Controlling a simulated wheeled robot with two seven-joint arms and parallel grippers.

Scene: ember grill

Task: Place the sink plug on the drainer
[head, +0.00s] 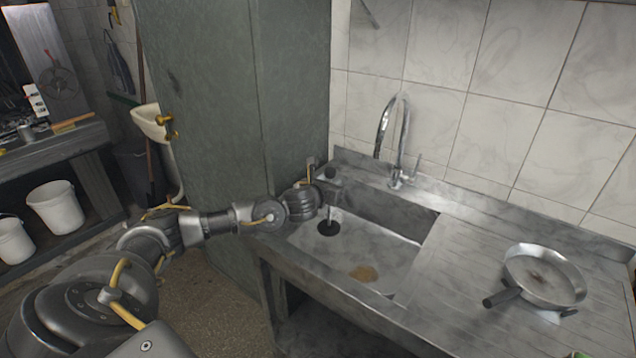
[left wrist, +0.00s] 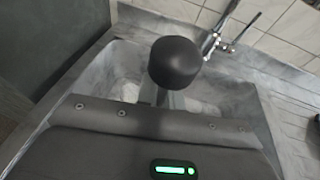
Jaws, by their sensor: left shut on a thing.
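The sink plug (head: 328,229) shows in the head view as a black disc below a thin upright stem, over the left part of the sink basin (head: 395,252). My left gripper (head: 330,193) is shut on it above the disc. In the left wrist view a dark rounded knob (left wrist: 175,62), apparently the plug's top, stands at the fingers. I cannot tell whether the disc touches the basin floor. The drainer (head: 455,270) is the ribbed metal surface right of the basin.
A frying pan (head: 543,277) sits on the drainer's right part, handle towards the front left. A tall tap (head: 397,140) rises behind the basin. A brown patch (head: 363,273) lies on the basin floor. A green cabinet (head: 230,120) stands left. The drainer's left part is clear.

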